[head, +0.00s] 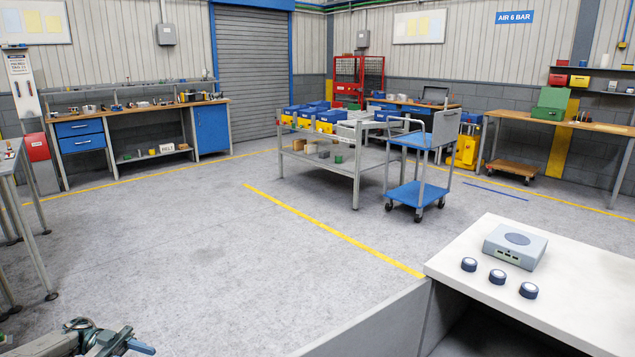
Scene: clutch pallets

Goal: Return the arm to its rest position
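Part of my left arm shows at the bottom left edge of the head view, low over the grey floor. My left gripper (126,343) is at its end, with a bluish tip pointing right. It is small and partly cut off by the frame, so I cannot tell whether its fingers are apart. I see no object in it. My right arm and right gripper are out of view.
A white-topped bench (590,290) at lower right carries a grey device (515,250) and three dark round pieces (498,277). A blue trolley (415,194) and a grey cart (320,165) stand mid-room. The floor ahead is clear. A metal-legged table (22,225) stands at left.

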